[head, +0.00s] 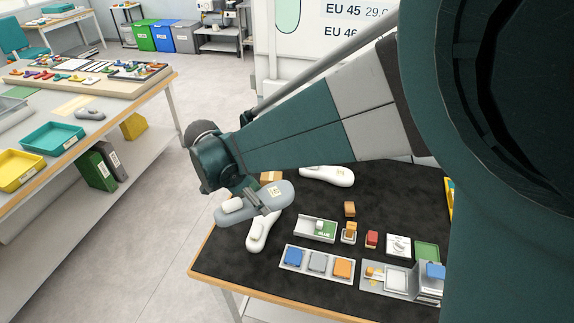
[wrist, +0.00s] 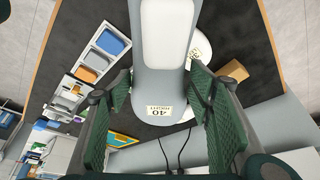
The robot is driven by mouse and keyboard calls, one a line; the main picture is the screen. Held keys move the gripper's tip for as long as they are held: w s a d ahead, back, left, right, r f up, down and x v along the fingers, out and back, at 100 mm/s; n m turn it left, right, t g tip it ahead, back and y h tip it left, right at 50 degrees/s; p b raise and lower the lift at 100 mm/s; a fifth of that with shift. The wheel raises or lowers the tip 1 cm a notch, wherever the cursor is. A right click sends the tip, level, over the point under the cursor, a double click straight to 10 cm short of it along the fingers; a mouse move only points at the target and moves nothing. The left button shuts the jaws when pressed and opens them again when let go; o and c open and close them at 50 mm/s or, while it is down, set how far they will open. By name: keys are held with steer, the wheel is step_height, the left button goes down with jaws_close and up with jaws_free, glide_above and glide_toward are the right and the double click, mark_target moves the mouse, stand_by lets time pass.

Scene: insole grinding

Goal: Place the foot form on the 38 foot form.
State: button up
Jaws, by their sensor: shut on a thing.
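My gripper (head: 262,203) is shut on a grey foot form (head: 282,190) with a white pad on one end, held above the table's left part. In the wrist view the grey form (wrist: 152,85) sits between the green finger pads, and its label appears to read 40, upside down. A white foot form (head: 258,236) lies on the dark table below it, partly covered by the held form. Another white foot form (head: 327,176) lies farther back. A white form with a label (wrist: 202,47) shows partly behind the held one in the wrist view. I cannot tell which is 38.
The table's dark top (head: 225,265) is bare at front left. A tray with blue, grey and orange blocks (head: 317,263) lies at the front. Several small blocks and holders stand right of the forms. A small cardboard box (wrist: 235,71) is near the forms. A side bench (head: 150,95) stands left.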

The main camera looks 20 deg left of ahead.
mark_target(238, 201)
steer(key=shift+s+a, duration=0.25)
steer(key=shift+s, duration=0.05)
steer(key=shift+f, duration=2.85)
steer(key=shift+f, duration=2.1)
steer(key=shift+f, duration=0.2)
steer(key=o, duration=1.1)
steer(key=shift+r, duration=0.25)
steer(key=v, duration=1.2)
